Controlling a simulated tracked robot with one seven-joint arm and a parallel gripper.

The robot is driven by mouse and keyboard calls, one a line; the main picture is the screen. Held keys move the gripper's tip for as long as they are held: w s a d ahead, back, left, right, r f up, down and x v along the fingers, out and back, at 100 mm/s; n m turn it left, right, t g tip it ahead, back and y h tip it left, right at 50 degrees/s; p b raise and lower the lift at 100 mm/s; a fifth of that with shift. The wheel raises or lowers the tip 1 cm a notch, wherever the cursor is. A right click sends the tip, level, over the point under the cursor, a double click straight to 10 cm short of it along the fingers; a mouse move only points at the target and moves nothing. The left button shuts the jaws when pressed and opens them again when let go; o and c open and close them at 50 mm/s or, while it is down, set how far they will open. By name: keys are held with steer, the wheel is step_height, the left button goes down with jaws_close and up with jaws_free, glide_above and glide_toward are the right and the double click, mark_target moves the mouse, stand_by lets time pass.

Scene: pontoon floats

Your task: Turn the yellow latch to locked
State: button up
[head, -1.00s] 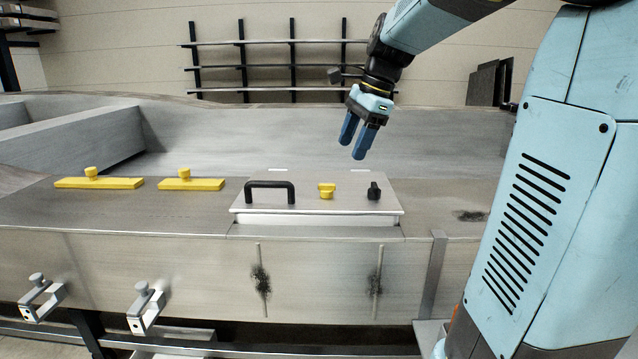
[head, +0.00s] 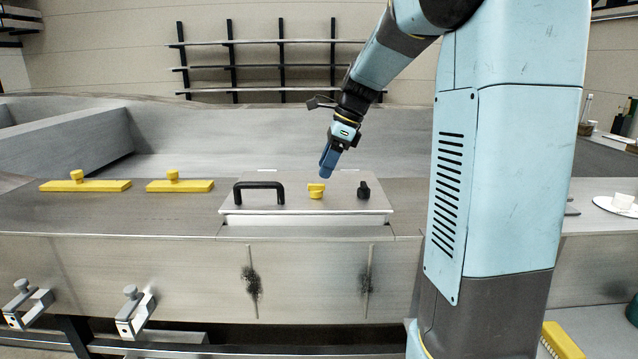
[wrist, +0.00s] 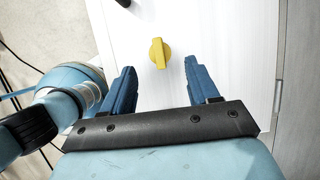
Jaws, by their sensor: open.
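The yellow latch (head: 316,191) is a small knob on the top of a pale metal hatch lid (head: 300,205), between a black handle and a black knob. My gripper (head: 327,165) is above and slightly behind the latch, pointing down, apart from it. In the wrist view the latch (wrist: 159,53) lies ahead of the open blue fingers (wrist: 162,85), roughly centred between them. Its grip bar runs nearly along the fingers' direction there. Nothing is between the fingers.
A black handle (head: 259,188) stands left of the latch and a black knob (head: 363,190) right of it. Two yellow bars with knobs (head: 85,185) (head: 180,185) lie further left on the metal deck.

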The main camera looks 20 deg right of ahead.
mark_target(318, 184)
steer(key=shift+x, duration=2.8)
steer(key=shift+c, duration=0.4)
steer(key=c, duration=0.9)
steer(key=shift+c, duration=0.2)
